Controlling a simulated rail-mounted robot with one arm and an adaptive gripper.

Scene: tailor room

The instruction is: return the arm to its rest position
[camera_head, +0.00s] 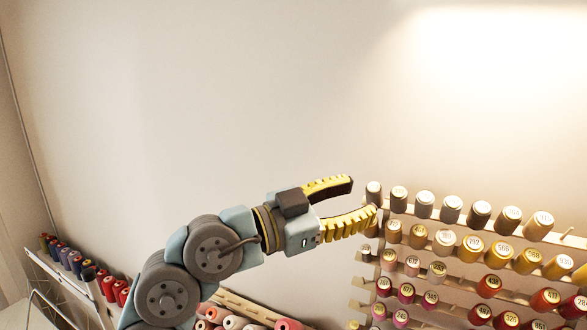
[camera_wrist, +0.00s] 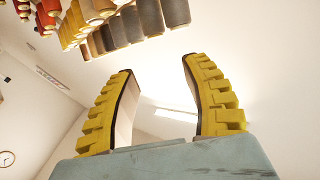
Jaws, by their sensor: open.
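My gripper (camera_head: 364,199) is open, with its two yellow ribbed fingers spread apart and nothing between them. In the head view it is raised in front of the pale wall, pointing right toward the upper left end of a thread rack. The lower fingertip overlaps the rack's left end in the picture; I cannot tell whether they touch. In the wrist view the two fingers (camera_wrist: 158,76) stand apart with bare wall and a bright patch between them.
A wall rack (camera_head: 562,238) of numbered thread spools fills the right side. Its spools (camera_wrist: 130,25) also show at the top of the wrist view. Another rack (camera_head: 88,285) with red and dark spools stands lower left. The upper left wall is clear. A clock (camera_wrist: 7,158) hangs far off.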

